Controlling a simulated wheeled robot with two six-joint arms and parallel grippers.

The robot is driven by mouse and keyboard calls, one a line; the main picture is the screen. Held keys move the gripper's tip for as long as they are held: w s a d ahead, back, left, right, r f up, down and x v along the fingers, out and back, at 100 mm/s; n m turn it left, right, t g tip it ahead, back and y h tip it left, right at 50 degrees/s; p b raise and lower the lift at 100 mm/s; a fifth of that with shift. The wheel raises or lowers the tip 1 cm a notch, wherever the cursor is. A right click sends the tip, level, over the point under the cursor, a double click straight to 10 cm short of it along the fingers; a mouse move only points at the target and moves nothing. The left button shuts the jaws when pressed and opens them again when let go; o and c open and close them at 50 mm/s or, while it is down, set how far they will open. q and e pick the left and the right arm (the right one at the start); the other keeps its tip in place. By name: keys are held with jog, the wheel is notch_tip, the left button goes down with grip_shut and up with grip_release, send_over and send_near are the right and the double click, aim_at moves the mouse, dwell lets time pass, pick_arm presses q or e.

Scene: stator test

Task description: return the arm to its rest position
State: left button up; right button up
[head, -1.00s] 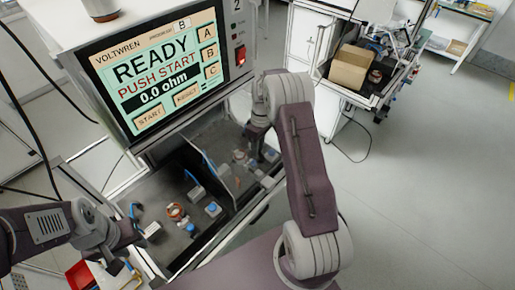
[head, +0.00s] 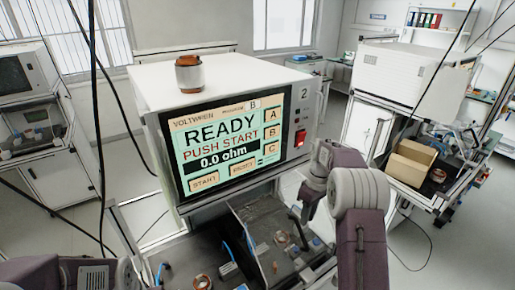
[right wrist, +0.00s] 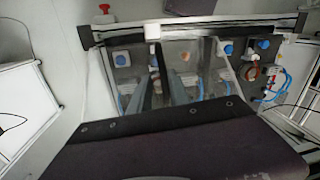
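My right arm comes in from the lower right of the head view. Its gripper (head: 308,208) points down over the right part of the test bay, below the tester's screen. In the right wrist view two dark fingers (right wrist: 161,88) stand apart with nothing seen between them, above the bay. My left arm shows only at the lower left edge of the head view; its gripper is out of the picture. The tester (head: 240,140) reads READY, PUSH START, 0.0 ohm. A copper-wound stator (head: 189,73) stands on its top.
The bay holds a copper ring part (head: 202,283), blue-capped fixtures and a divider. A red switch (head: 300,138) is on the tester's right front. A second station with an open cardboard box (head: 411,163) stands at the right. Cables hang at the left.

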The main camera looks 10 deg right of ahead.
jog(key=s+a+f+n+b, duration=0.2)
jog(key=s+a+b, duration=0.45)
jog(key=a, duration=0.25)
jog(key=s+a+f+m+t+h+b, duration=0.1)
jog(key=s+a+f+m+b, duration=0.1)
jog(key=s+f+m, duration=0.5)
jog(key=s+f, duration=0.3)
jog(key=s, duration=0.3)
jog(key=shift+a+f+m+t, duration=0.25)
jog(key=shift+a+m+t, duration=0.15)
jog(key=shift+s, duration=0.1)
